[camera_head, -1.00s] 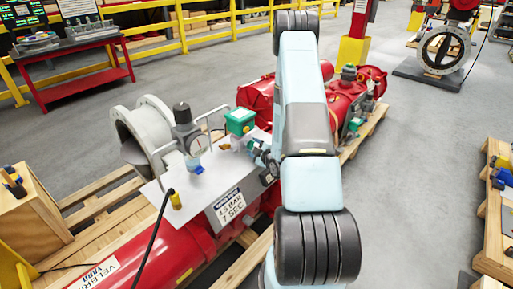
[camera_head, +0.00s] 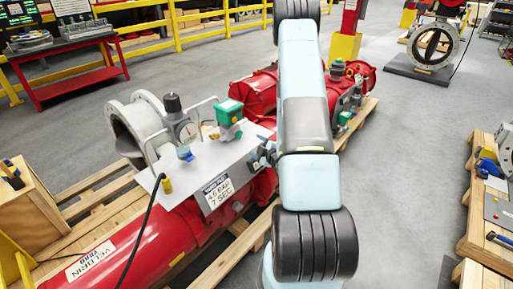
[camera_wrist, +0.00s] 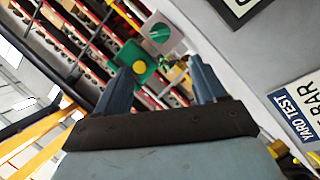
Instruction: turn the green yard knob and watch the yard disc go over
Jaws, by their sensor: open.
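A green box-shaped fitting (camera_head: 229,110) stands above the grey panel on the red actuator. In the wrist view, a green square piece with a yellow round centre (camera_wrist: 140,62) shows between my finger lines, nearer the left finger. I cannot tell for certain if it is the yard knob. Just above it is a grey box with a green disc crossed by a pale line (camera_wrist: 160,34), perhaps the yard disc. My gripper (camera_wrist: 163,74) is open, with nothing held between its two fingers. In the head view my arm partly hides the gripper beside the panel.
A label (camera_head: 219,190) reads 4.5 BAR, 7 SEC. A pressure gauge (camera_head: 187,130) and pale handles stand left of the green fitting. A black hose crosses the red cylinder (camera_head: 125,245). A wooden pallet lies beneath.

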